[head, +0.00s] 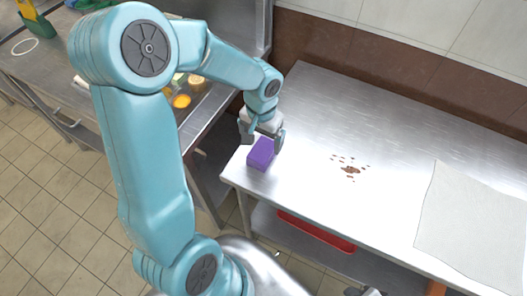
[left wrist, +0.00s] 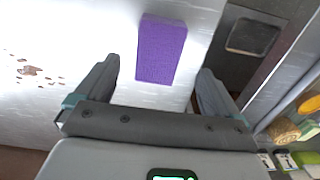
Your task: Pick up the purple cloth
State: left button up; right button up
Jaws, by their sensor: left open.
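The purple cloth (head: 261,153) is a small block-like piece on the left end of the steel table, near its edge. In the left wrist view the cloth (left wrist: 161,50) lies ahead of my left gripper, roughly in line with the space between its fingers. My left gripper (head: 262,136) is open and empty, close above and behind the cloth in the head view. In the left wrist view its two fingers (left wrist: 158,85) stand wide apart, one on either side. I cannot tell whether they touch the cloth.
The steel table (head: 310,120) has brown crumbs (head: 350,169) in its middle and a pale sheet (head: 472,225) at the right. A red tray (head: 316,231) is on the shelf below. A second counter (head: 45,62) with food items stands at the left, across a narrow gap.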

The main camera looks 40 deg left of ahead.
aim_at(263, 149)
pick_arm(q)
jog(key=shift+s+d+f, duration=0.1)
jog(key=shift+f, duration=0.1)
jog(key=f, duration=0.4)
jog(key=shift+w, duration=0.3)
jog(key=shift+f, duration=0.55)
jog(key=c, duration=1.1)
